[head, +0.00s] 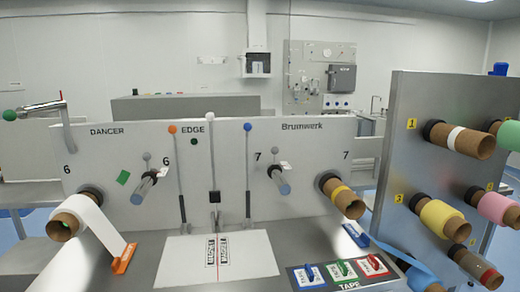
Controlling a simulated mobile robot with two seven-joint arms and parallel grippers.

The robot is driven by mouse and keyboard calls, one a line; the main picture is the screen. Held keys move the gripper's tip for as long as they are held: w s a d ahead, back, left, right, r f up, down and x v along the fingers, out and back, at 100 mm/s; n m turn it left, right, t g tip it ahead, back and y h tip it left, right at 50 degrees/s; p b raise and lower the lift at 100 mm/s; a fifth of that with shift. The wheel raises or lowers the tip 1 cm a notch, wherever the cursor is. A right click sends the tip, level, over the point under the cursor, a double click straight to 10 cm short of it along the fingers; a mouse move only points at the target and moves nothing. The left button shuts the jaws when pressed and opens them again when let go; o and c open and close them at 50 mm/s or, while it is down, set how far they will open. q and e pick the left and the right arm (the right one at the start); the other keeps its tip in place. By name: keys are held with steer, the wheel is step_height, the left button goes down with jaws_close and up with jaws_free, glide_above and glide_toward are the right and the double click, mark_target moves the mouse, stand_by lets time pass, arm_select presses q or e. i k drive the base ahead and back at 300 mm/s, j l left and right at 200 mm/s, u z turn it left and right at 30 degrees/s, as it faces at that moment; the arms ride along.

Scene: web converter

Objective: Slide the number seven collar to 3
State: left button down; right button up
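The panel is marked 7 twice. By the left 7, a short shaft (284,188) with a bluish end sticks out toward me. A dark collar (274,171) sits around its base, near the panel, and a small white tag (285,166) is beside it. Scale marks on the shaft are too small to read, so I cannot tell the collar's setting. Neither of my grippers shows in the head view.
Two upright levers, orange-tipped (173,129) and blue-tipped (248,127), flank a central handle (214,197). A white roll (82,217) is at left by an orange tool (124,258). A grey rack (405,150) with several rolls stands right. A tape tray (300,277) lies in front.

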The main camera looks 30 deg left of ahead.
mark_target(275, 151)
steer(key=i+j+u, duration=0.1)
steer(key=u, duration=0.85)
